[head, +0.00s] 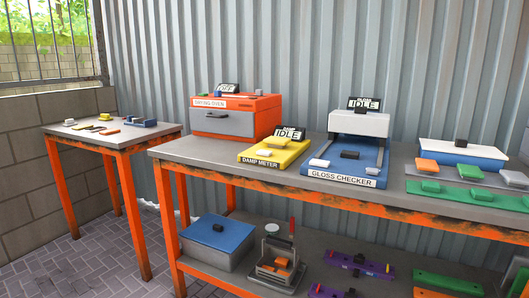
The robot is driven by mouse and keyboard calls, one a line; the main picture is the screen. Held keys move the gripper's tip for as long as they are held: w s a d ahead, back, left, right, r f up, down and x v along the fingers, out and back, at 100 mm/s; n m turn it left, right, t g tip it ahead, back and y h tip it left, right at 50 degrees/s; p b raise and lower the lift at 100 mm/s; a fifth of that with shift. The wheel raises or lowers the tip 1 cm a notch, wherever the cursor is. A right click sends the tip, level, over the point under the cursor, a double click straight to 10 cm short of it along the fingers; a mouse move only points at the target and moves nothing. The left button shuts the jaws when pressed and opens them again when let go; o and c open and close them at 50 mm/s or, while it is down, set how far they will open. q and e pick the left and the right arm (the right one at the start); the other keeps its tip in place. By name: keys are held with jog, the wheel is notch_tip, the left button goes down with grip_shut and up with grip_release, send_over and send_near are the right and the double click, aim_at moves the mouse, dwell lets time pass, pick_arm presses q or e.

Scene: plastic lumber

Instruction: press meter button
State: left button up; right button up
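The yellow damp meter (258,160), labelled "DAMP METER", lies on the orange-framed bench between the oven and the gloss checker. Its small tilted display (290,133) reads "IDLE". A small white block (264,153) and a dark piece (277,141) sit on its top; I cannot tell which is a button. The blue and white gloss checker (342,182) stands to its right, with its own display (364,103) reading "IDLE". Neither of my grippers shows in the head view.
An orange drying oven (235,103) stands left of the meter, with an "OFF" sign on top. A side table (75,132) stands left.

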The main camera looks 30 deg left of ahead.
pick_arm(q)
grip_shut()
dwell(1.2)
